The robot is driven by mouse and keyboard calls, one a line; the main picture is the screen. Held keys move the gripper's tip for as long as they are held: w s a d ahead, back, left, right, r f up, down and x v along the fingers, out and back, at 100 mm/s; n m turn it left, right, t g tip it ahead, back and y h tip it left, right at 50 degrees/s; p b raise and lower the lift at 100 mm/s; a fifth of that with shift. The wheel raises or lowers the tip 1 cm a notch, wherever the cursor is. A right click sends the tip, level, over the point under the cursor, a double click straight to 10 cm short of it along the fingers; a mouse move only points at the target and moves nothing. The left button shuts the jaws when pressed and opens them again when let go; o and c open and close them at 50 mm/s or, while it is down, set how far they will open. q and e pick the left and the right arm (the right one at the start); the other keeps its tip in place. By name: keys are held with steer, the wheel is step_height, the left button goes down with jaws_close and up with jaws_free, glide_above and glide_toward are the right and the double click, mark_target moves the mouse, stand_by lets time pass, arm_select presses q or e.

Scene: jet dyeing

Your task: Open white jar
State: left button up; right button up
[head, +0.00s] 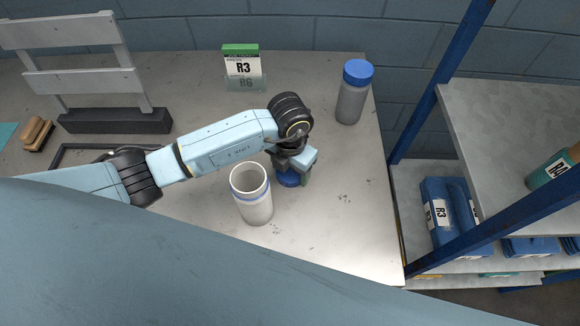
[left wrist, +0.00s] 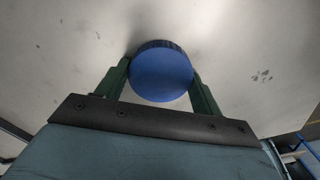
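The white jar (head: 254,204) stands upright on the table in the head view, its mouth uncovered. My left gripper (head: 296,172) is just to the right of the jar, pointing down. It is shut on a blue lid (head: 288,179), which is close to the table top; whether it touches the table I cannot tell. In the left wrist view the lid (left wrist: 160,74) sits between the two green fingers of the gripper (left wrist: 160,82), one against each side. My right gripper is not in view.
A grey jar with a blue lid (head: 354,92) stands at the back right of the table. A white rack (head: 75,80) stands at the left. Blue-posted shelves (head: 520,110) are at the right. The table's right front is clear.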

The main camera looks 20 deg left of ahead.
mark_target(290, 171)
arm_select(q)
steer(key=o, duration=0.3)
steer(key=shift+o, duration=0.2)
steer(key=shift+r, duration=0.1)
steer(key=shift+r, duration=0.25)
step_height(290, 171, up, 12)
steer(key=shift+f, duration=0.15)
